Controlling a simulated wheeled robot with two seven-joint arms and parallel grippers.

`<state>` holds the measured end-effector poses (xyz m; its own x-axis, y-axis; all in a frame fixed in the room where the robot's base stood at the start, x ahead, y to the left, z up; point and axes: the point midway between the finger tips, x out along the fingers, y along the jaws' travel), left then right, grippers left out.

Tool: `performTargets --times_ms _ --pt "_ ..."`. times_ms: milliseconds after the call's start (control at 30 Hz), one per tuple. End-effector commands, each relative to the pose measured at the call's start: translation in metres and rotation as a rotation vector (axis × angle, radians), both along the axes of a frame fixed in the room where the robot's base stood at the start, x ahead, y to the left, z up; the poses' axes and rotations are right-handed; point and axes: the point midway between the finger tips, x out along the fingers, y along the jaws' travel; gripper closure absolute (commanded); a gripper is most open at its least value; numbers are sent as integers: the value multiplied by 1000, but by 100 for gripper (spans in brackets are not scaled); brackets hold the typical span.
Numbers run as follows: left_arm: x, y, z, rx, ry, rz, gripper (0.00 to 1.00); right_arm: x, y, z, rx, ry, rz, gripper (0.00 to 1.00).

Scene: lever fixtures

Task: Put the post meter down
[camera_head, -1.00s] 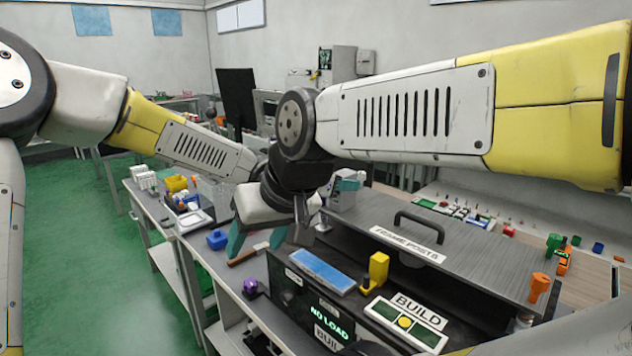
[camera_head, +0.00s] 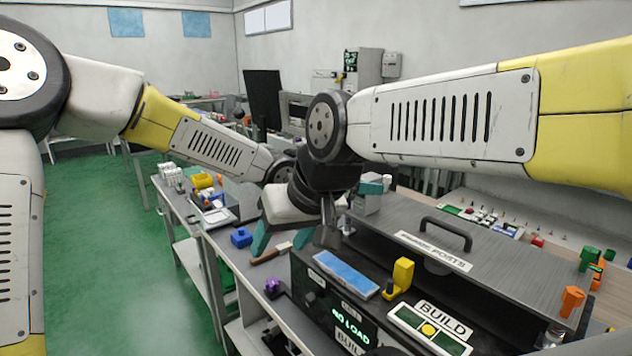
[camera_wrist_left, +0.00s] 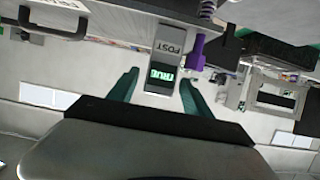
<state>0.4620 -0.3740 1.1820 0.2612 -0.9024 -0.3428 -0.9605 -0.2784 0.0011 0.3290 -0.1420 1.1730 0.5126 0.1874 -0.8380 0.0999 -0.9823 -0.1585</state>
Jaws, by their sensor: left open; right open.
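The post meter (camera_wrist_left: 164,60) is a grey block marked POST with a lit green display, seen in the left wrist view. My left gripper (camera_wrist_left: 158,91) is open, with one teal finger on each side of the meter's display end and visible gaps between. In the head view the meter (camera_head: 366,204) shows as a small grey block behind my right arm, near the left gripper's teal fingertips (camera_head: 378,186); the rest of that gripper is hidden. My right gripper (camera_head: 282,238) is open and empty, above the bench by a wooden-handled tool (camera_head: 268,254).
A grey cover with a handle (camera_head: 445,233) takes up the right of the bench. In front are a blue pad (camera_head: 345,274), a yellow lever (camera_head: 400,276) and a BUILD panel (camera_head: 430,328). A purple part (camera_wrist_left: 198,50) stands close beside the meter.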

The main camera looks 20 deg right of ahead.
Motion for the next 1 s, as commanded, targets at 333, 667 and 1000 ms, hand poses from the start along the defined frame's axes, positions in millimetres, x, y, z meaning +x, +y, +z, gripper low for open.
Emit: performTargets --times_ms 333,667,1000 --pt "-12 51 18 0 0 4 42 0 0 0 0 0 0 42" --pt "-22 80 30 0 1 1 42 0 0 0 0 0 0 42" --pt "-26 89 33 1 -1 0 42 0 0 0 0 0 0 42"
